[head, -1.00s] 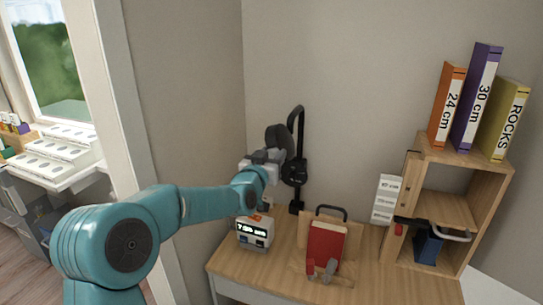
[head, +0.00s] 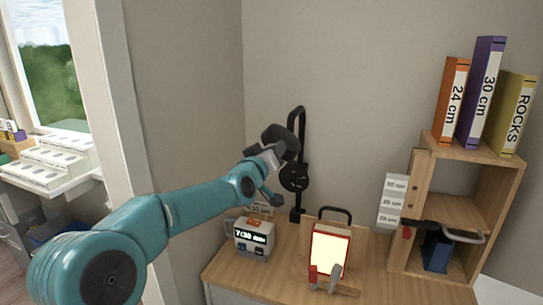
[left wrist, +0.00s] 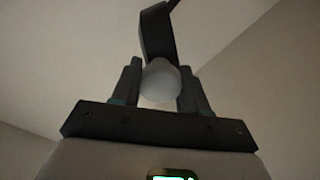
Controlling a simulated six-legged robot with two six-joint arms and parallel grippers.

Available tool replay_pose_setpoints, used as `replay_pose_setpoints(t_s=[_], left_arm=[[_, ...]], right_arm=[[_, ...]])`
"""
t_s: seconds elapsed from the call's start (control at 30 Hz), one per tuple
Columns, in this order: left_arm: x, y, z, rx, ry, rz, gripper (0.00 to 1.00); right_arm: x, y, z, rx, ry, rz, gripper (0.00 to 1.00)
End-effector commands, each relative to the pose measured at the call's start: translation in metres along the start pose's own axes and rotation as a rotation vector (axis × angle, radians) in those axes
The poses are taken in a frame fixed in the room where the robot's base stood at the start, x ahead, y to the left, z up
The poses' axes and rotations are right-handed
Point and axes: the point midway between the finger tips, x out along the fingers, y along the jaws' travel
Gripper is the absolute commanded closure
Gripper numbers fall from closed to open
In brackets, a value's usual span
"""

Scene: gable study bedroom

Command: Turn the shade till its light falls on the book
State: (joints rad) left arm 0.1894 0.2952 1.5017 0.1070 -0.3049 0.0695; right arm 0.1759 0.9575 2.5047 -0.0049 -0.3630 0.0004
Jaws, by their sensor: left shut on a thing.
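A black desk lamp (head: 296,180) stands at the back of the desk, and its dark shade (head: 280,138) is tilted down toward the front right. My left gripper (head: 272,152) is at the shade's lower left side. In the left wrist view my left gripper (left wrist: 158,92) is shut on a pale rounded knob (left wrist: 161,80) below a dark lamp part (left wrist: 157,30). The red-edged book (head: 330,250) leans upright on a wooden stand (head: 308,237), and its front face glows bright cream with light. My right gripper is not in view.
Some bare desk (head: 375,275) lies between book and shelf.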

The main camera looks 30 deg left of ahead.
Motion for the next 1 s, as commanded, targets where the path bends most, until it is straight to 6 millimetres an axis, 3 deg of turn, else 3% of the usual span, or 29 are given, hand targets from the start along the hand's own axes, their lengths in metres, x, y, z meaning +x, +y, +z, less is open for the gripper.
replay_pose_setpoints(t_s=[0.03,0.07,0.1,0.13,0.43,0.57,1.0], left_arm=[[0.0,0.001,-0.004,0.001,0.008,0.001,0.87],[0.0,0.001,-0.004,0.001,0.008,0.001,0.5],[0.0,0.001,-0.004,0.002,0.008,0.001,0.37],[0.0,0.001,-0.004,0.002,0.008,0.001,0.31],[-0.001,0.0,-0.002,0.003,0.004,0.001,0.31],[-0.014,0.0,-0.001,0.003,0.006,0.001,0.31],[-0.124,0.0,-0.002,0.002,0.008,0.002,0.31]], right_arm=[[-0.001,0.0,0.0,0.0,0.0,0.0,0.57],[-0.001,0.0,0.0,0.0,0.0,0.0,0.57],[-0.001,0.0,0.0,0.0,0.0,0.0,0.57],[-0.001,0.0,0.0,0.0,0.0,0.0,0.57],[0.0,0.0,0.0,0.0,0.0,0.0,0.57],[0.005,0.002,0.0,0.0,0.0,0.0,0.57],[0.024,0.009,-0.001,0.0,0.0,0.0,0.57]])
